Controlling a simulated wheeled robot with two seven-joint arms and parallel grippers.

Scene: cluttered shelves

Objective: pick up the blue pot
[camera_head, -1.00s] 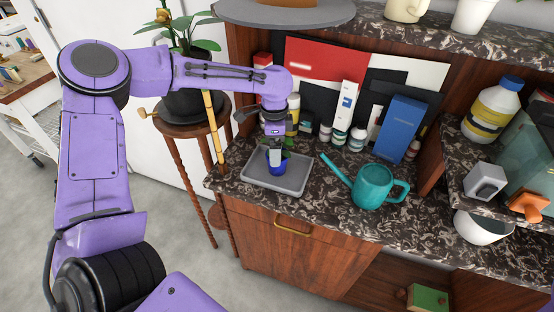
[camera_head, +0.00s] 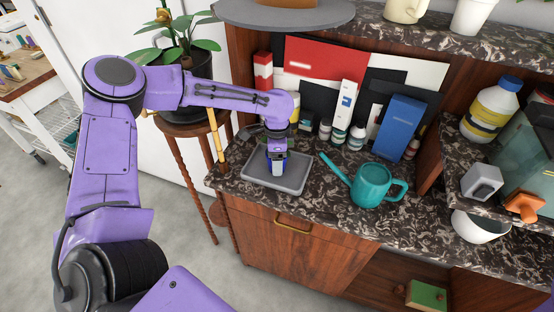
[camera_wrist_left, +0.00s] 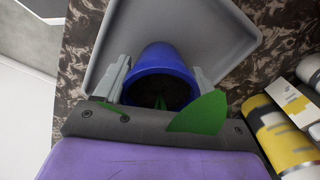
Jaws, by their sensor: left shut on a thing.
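The blue pot (camera_wrist_left: 165,56) holds dark soil and green leaves (camera_wrist_left: 202,113), and it sits between my gripper's fingers in the left wrist view. My left gripper (camera_wrist_left: 160,78) is shut on it, with one grey finger against each side. In the head view my left gripper (camera_head: 277,166) points down over the grey tray (camera_head: 258,183) on the counter and mostly hides the pot. The tray also shows behind the pot in the left wrist view (camera_wrist_left: 228,42). I cannot tell whether the pot touches the tray. My right gripper is not in view.
A teal watering can (camera_head: 372,186) stands right of the tray. Small bottles, a blue box (camera_head: 400,128) and a white box (camera_head: 346,103) stand behind. A potted plant (camera_head: 185,75) stands on a stool at left.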

